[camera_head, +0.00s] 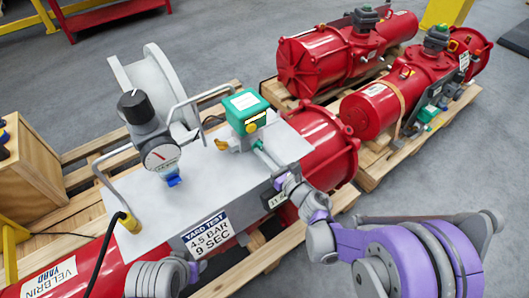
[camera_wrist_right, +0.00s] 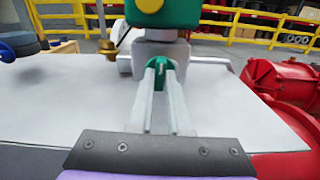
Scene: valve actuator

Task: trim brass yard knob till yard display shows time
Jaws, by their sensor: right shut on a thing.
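A brass knob (camera_head: 221,144) sticks out left of the block; a brass part (camera_wrist_right: 108,48) also shows in the right wrist view, left of the fingers. My right gripper (camera_head: 259,149) reaches in from the lower right. Its fingers (camera_wrist_right: 159,72) are shut on a small green piece (camera_wrist_right: 160,63) under the box. Part of my left arm (camera_head: 160,278) shows at the bottom; its fingers cannot be made out.
A regulator with a black knob and gauge (camera_head: 160,155) and bent metal pipes stand left of the box. A sign (camera_head: 207,233) reads "YARD TEST 4.5 BAR 9 SEC". More red actuators (camera_head: 335,50) lie on a pallet behind. A wooden crate (camera_head: 30,170) stands at left.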

